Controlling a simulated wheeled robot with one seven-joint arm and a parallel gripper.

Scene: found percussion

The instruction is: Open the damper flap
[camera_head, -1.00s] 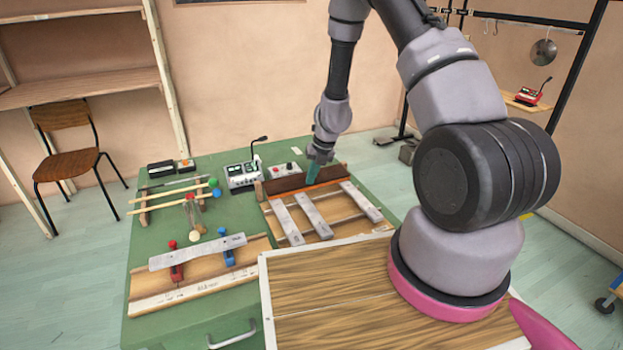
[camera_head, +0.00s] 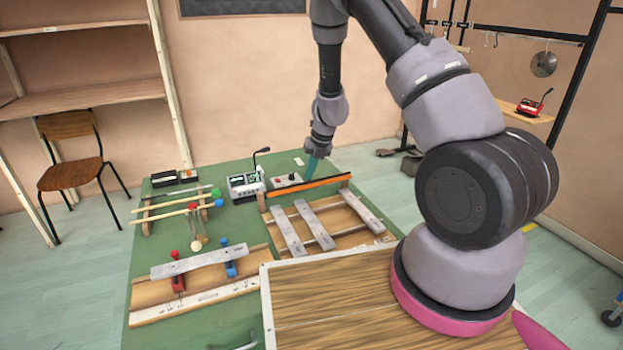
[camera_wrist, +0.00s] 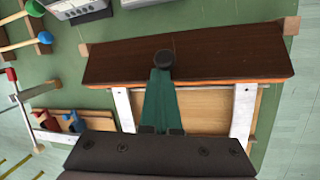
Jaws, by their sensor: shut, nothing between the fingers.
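The damper flap is a long board with a dark brown face and an orange edge. In the head view it shows as a thin orange strip (camera_head: 305,187) along the back of the barred instrument. In the wrist view its brown face (camera_wrist: 215,52) spans the upper middle, orange along the near edge. My gripper (camera_head: 314,163) is over the flap. Its teal fingers, also in the wrist view (camera_wrist: 160,85), are shut and empty, tips at the knob. I cannot tell whether they touch it.
Pale metal bars (camera_head: 287,231) lie on the instrument in front of the flap. A grey control box (camera_head: 245,186) and a smaller box (camera_head: 286,180) stand behind and left. Mallets (camera_head: 172,209) and a second bar instrument (camera_head: 200,262) are on the left of the green table (camera_head: 150,305).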

